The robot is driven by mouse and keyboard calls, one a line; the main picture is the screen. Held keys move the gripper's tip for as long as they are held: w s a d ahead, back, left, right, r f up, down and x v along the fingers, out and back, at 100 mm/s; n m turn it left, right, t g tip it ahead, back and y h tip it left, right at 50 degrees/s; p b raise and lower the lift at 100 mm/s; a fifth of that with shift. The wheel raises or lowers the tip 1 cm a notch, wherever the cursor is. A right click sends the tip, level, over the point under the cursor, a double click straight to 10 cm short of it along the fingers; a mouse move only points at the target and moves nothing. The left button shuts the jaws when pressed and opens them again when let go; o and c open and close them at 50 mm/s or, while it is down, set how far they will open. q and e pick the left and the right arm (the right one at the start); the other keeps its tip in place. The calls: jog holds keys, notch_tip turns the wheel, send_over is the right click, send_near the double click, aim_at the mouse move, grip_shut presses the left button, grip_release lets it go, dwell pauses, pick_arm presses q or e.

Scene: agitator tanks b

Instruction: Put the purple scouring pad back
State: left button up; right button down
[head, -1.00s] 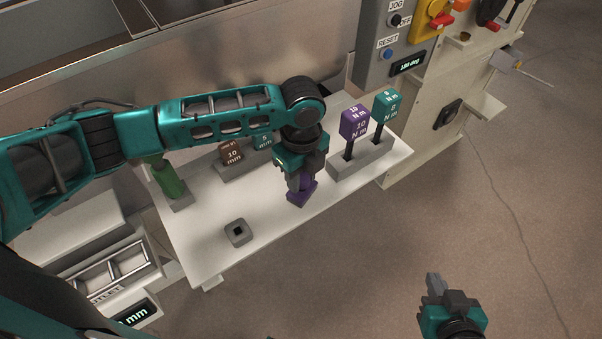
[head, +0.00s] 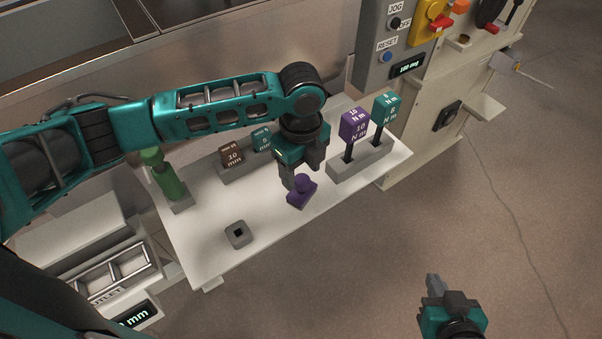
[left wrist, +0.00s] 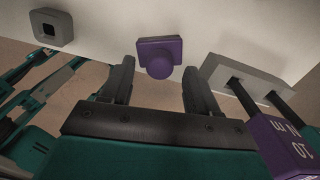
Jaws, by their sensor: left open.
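The purple scouring pad (head: 301,194), a flat block with a round knob on top, rests on the white table near its front edge. It also shows in the left wrist view (left wrist: 160,55), knob toward the camera. My left gripper (head: 301,176) is open and empty just above and behind the pad. In the left wrist view, its fingers (left wrist: 158,75) stand apart on either side of the knob's line, clear of the pad. My right gripper (head: 440,290) hangs over the floor at the lower right, away from the table; its finger gap is not clear.
A grey square socket block (head: 238,234) stands left of the pad. A grey rack (head: 360,160) with purple and teal-headed tools stands to the right. Brown and teal blocks (head: 232,153) and a green-handled tool (head: 170,182) are behind. The white table (head: 215,205) is bare between them.

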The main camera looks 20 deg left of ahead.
aim_at(301, 178)
pick_arm(q)
notch_tip(301, 178, up, 9)
jog(key=p, duration=0.1)
dwell(0.7)
